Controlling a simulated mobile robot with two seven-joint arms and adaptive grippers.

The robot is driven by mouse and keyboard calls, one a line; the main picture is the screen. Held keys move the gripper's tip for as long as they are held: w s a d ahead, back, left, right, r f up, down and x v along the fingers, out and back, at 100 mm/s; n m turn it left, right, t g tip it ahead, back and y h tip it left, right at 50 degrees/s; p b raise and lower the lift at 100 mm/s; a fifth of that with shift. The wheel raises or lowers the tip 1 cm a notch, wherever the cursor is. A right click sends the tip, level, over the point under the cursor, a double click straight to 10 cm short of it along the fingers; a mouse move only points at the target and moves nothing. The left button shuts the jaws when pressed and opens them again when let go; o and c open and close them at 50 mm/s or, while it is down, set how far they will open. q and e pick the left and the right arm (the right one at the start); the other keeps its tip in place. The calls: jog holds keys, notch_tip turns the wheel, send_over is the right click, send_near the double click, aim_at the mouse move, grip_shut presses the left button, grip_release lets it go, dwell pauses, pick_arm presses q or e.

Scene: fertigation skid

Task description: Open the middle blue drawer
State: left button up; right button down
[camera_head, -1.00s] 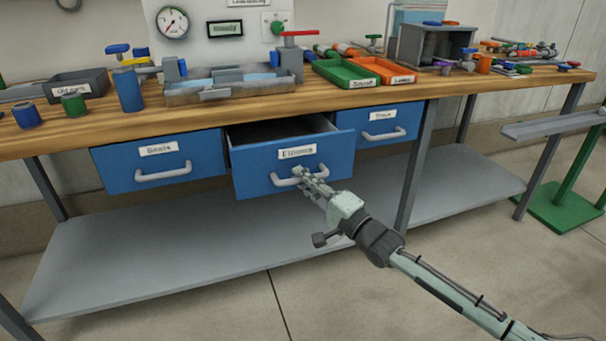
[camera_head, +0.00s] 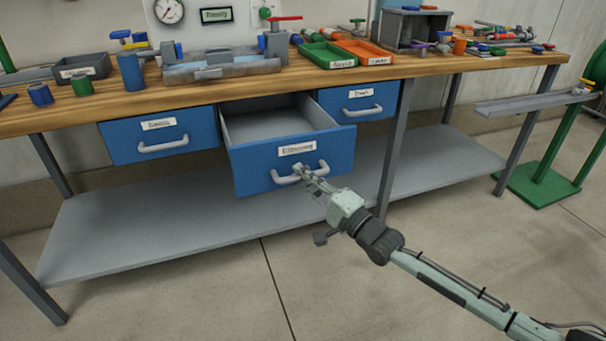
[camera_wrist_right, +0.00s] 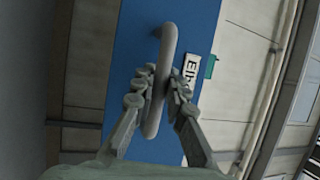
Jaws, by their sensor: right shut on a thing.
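The middle blue drawer (camera_head: 262,163) hangs under the wooden bench, pulled well out, and its grey inside looks empty. Its label (camera_head: 297,149) is on the front panel, above a grey handle (camera_head: 287,180). My right gripper (camera_head: 306,174) reaches the handle from the lower right and is shut on it. In the right wrist view the gripper's two fingers (camera_wrist_right: 159,84) lie on either side of the handle (camera_wrist_right: 163,60), with the blue drawer front (camera_wrist_right: 130,50) behind. My left gripper is not in view.
Closed blue drawers flank it on the left (camera_head: 125,150) and right (camera_head: 340,98). The bench top (camera_head: 215,92) holds trays, valves and fittings. A grey lower shelf (camera_head: 150,235) runs beneath. The floor in front is clear. A green stand (camera_head: 535,185) is at the right.

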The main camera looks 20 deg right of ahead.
jog(key=c, duration=1.5)
grip_release()
jog(key=shift+c, duration=0.2)
jog(key=v, duration=1.2)
jog(key=shift+d, duration=0.1)
jog(key=s+a+f+n+g+h, duration=0.1)
jog(key=s+f+n+g+h, duration=0.25)
jog(key=f, duration=0.65)
jog(key=s+a+f+n+g+h, duration=0.15)
jog(key=s+f+n+g, duration=0.3)
jog(key=f, duration=0.55)
jog(key=s+d+f+n+g+h, duration=0.2)
jog(key=s+f+n+g, duration=0.1)
jog(key=s, duration=0.4)
jog(key=s+d+f+n+g+h, duration=0.2)
jog(key=s+f+g, duration=0.2)
jog(key=s+f, duration=0.2)
jog(key=shift+s+d+f+n+h, duration=0.25)
jog(key=shift+s+n+h, duration=0.15)
jog(key=shift+s, duration=0.7)
